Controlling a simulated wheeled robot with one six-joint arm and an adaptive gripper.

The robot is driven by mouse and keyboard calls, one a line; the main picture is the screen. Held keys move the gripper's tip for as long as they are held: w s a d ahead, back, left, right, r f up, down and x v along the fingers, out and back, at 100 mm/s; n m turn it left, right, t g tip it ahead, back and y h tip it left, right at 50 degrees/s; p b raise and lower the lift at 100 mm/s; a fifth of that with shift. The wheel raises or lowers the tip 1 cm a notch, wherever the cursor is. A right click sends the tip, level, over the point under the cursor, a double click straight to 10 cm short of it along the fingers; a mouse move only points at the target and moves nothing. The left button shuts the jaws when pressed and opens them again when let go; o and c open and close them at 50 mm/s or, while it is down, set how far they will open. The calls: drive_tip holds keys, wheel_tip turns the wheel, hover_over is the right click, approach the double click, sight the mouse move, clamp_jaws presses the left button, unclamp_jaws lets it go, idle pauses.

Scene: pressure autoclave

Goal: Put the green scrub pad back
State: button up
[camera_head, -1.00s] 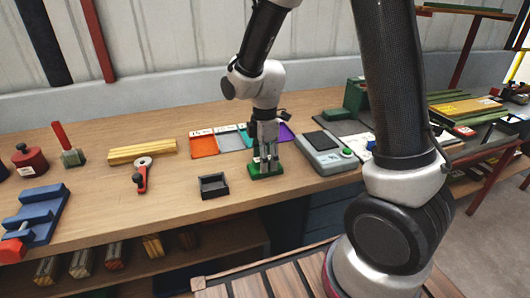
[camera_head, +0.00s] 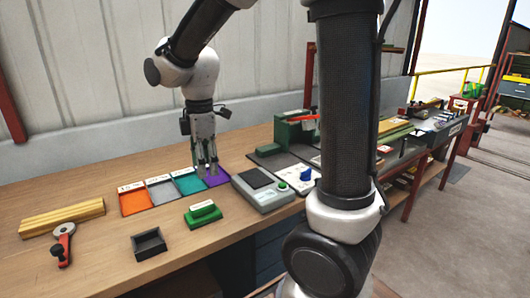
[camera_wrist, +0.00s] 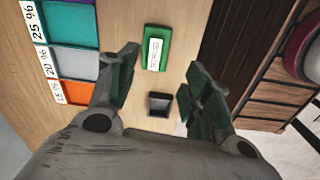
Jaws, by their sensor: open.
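The green scrub pad (camera_head: 203,209) sits on a green base (camera_head: 203,220) with a white label, on the wooden bench in front of the coloured mats. In the wrist view a green block (camera_wrist: 149,63) with a white label lies beyond the fingers; I cannot tell pad from base there. My gripper (camera_head: 208,170) is open and empty, pointing down behind the pad, near the teal and purple mats. In the wrist view its fingers (camera_wrist: 158,88) are spread apart with nothing between them.
A small black open tray (camera_head: 149,245) stands left of the pad. Orange, grey, teal (camera_head: 187,182) and purple mats lie behind. A grey device (camera_head: 262,190) with a green knob stands to the right. Yellow bars (camera_head: 62,217) and a red-handled tool (camera_head: 63,245) lie left.

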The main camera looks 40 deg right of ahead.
drive_tip(key=s+d+r+m+t, duration=0.2)
drive_tip(key=s+d+r+m, duration=0.1)
drive_tip(key=s+d+m, duration=0.3)
drive_tip(key=s+d+r+m+t, duration=0.1)
drive_tip(key=s+d+r+m, duration=0.3)
drive_tip(key=s+m, duration=0.6)
drive_tip(key=s+d, duration=0.1)
drive_tip(key=d, duration=0.1)
drive_tip(key=shift+s+d+t, duration=0.35)
drive_tip(key=shift+d+t, duration=0.05)
drive_tip(key=shift+c, duration=0.4)
